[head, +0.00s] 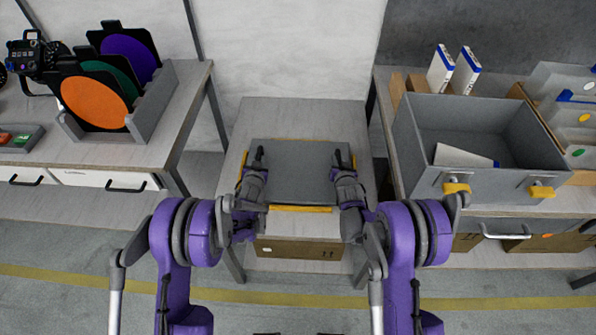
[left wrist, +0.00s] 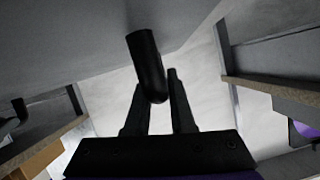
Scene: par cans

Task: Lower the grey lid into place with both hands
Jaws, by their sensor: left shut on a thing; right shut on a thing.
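The grey lid (head: 298,172) is a flat, roughly level panel over the small middle table in the head view. My left gripper (head: 258,160) is shut on a black handle at the lid's left side. In the left wrist view this black handle (left wrist: 147,65) lies between my left fingers (left wrist: 155,100), beside the lid's grey surface (left wrist: 60,45). My right gripper (head: 339,160) is shut at the lid's right side; the part it holds is mostly hidden by the gripper. A yellow strip (head: 300,208) shows along the lid's near edge. Whether the lid touches what is below is hidden.
The middle table (head: 302,115) has clear surface behind the lid. An open grey case (head: 480,185) with yellow latches stands on the right bench. The left bench holds a grey rack (head: 155,105) of coloured discs. A cardboard box (head: 298,249) sits under the middle table.

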